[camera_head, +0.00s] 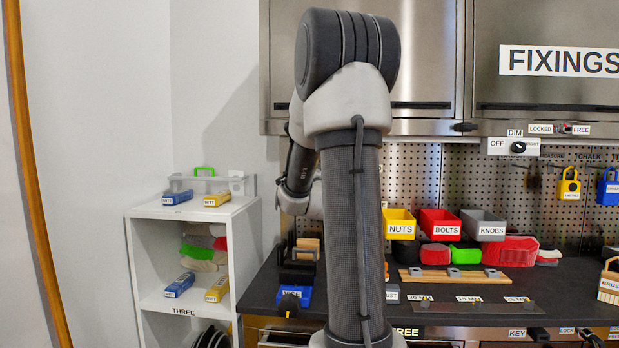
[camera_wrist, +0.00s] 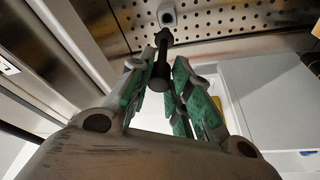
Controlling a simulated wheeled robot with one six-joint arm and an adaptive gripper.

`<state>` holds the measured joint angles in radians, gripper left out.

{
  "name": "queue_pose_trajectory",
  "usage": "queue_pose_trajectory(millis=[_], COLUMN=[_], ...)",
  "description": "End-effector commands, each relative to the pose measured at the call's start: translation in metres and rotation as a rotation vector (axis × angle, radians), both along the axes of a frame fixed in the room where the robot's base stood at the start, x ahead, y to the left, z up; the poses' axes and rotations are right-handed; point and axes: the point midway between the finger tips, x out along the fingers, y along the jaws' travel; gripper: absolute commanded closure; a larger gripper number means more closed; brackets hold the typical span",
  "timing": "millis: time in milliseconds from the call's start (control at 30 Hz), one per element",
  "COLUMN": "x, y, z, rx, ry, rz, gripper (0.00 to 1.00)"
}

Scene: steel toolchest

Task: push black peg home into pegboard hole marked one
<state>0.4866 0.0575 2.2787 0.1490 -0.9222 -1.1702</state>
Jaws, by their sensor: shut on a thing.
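My gripper (camera_wrist: 160,78) is shut on the black peg (camera_wrist: 161,60) in the wrist view, with a green-padded finger on each side. The peg's far end points up the picture towards the perforated pegboard (camera_wrist: 235,22). A grey rounded piece (camera_wrist: 167,14) shows just beyond the peg's end. I cannot tell whether the peg touches it or the board. No mark reading one is legible. In the head view the pegboard (camera_head: 415,165) shows behind the bench, while my gripper and the peg are hidden behind my arm.
A white shelf unit (camera_head: 180,210) stands left of the dark bench (camera_head: 460,310). Yellow, red and grey bins (camera_head: 440,223) sit at the bench's back. Steel cabinets (camera_head: 430,60) overhang the pegboard. A pale grey box-like surface (camera_wrist: 270,95) lies right of my gripper in the wrist view.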

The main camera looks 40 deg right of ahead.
Motion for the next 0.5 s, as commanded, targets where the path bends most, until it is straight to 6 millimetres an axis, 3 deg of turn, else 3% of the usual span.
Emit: queue_pose_trajectory(millis=[500], x=[0.026], y=[-0.031], z=[0.000], rx=[0.000], ry=[-0.001], rz=[0.000], gripper=[1.00])
